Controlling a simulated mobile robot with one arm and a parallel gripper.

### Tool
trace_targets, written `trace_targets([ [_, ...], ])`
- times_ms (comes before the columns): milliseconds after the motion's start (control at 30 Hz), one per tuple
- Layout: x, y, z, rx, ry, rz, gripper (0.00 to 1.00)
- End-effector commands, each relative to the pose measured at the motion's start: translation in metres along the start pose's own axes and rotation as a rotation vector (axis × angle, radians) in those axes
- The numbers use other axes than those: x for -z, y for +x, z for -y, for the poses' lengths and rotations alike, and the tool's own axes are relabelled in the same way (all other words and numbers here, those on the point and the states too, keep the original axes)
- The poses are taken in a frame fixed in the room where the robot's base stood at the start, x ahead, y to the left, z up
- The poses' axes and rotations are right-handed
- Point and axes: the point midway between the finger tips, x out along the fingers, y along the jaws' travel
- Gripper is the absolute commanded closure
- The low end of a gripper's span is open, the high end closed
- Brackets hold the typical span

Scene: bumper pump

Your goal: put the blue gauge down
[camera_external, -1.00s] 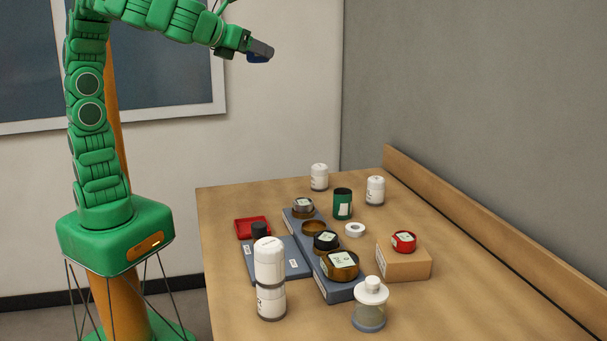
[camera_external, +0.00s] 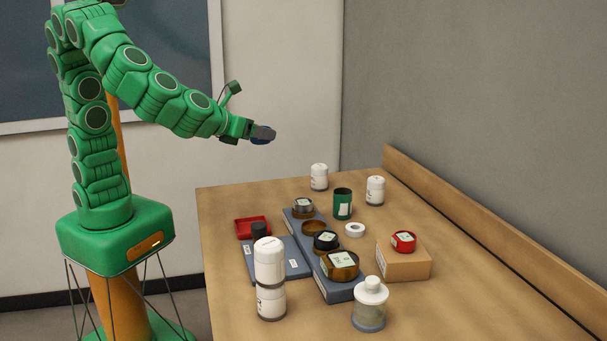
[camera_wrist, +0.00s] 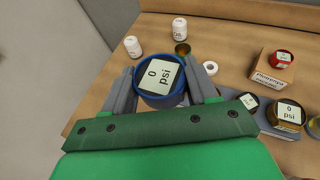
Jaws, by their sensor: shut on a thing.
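My gripper (camera_external: 263,134) is shut on the blue gauge (camera_external: 260,141), high above the back left part of the table (camera_external: 470,290). In the wrist view the blue gauge (camera_wrist: 159,80) sits between the two grey fingers of my gripper (camera_wrist: 160,88). Its white label reads "0 psi" and faces the camera. The gauge is clear of the table and touches nothing else that I can see. In the external view my gripper hides most of it.
Several gauges stand on a long grey block (camera_external: 340,291). A red tray (camera_external: 247,229), stacked white bottles (camera_external: 269,278), a lidded jar (camera_external: 370,304), a green cup (camera_external: 342,203) and a cardboard box (camera_external: 404,264) with a red gauge (camera_external: 403,241) stand around it. The front right table area is clear.

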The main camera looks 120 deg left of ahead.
Motion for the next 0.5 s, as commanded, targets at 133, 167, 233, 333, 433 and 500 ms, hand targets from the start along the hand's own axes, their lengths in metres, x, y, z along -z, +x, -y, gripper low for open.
trace_targets([
  [133, 0.037, 0.016, -0.001, -0.005, 0.01, 0.003, 0.77],
  [167, 0.043, 0.018, -0.002, -0.006, 0.008, 0.004, 0.77],
  [233, 0.055, 0.024, -0.001, -0.004, 0.007, 0.003, 0.77],
  [333, 0.068, 0.029, 0.0, -0.003, 0.006, 0.002, 0.77],
  [433, 0.076, 0.032, 0.0, -0.002, 0.004, 0.003, 0.77],
  [500, 0.08, 0.033, 0.001, -0.001, 0.001, 0.001, 0.77],
])
